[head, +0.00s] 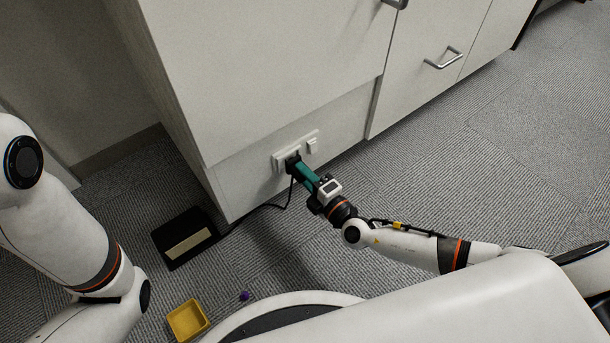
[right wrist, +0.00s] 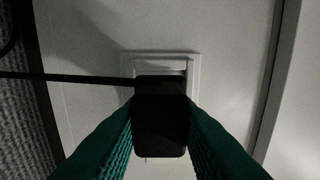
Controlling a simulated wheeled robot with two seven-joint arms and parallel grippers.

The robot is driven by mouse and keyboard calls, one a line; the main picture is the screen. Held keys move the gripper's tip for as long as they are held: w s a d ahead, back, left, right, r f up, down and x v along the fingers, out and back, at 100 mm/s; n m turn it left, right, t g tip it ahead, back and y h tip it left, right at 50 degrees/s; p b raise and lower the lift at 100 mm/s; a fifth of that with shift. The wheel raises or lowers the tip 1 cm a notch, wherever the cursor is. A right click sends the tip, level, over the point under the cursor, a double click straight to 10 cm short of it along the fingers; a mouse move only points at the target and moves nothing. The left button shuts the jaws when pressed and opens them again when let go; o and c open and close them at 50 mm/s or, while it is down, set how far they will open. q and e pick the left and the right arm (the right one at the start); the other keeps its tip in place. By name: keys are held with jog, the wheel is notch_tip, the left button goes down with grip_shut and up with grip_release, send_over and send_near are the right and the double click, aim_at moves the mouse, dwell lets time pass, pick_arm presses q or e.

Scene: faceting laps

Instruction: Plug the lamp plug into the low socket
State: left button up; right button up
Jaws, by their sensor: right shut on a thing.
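The black lamp plug (right wrist: 161,118) is between the green fingers of my right gripper (right wrist: 160,135), which is shut on it. In the head view the right gripper (head: 303,172) reaches the white socket plate (head: 282,160) low on the cabinet's side. The plug (head: 292,160) is up against the plate there; whether its pins are in cannot be told. A black cord (head: 268,206) runs from the plug. My left arm is at the left; its gripper is out of view.
A black box with a beige panel (head: 186,244) lies on the carpet left of the socket, by the cord. A yellow tray (head: 174,322) and a small purple object (head: 245,296) are near my base. The white cabinet (head: 270,70) stands close ahead. Carpet at the right is clear.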

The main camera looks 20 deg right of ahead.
dwell(0.6)
jog(key=shift+b, duration=0.35)
dwell(0.5)
jog(key=shift+b, duration=0.35)
jog(key=shift+w+a+b, duration=0.25)
jog(key=shift+w+b, duration=0.05)
jog(key=shift+w, duration=0.3)
dwell(0.5)
jog(key=o, duration=1.1)
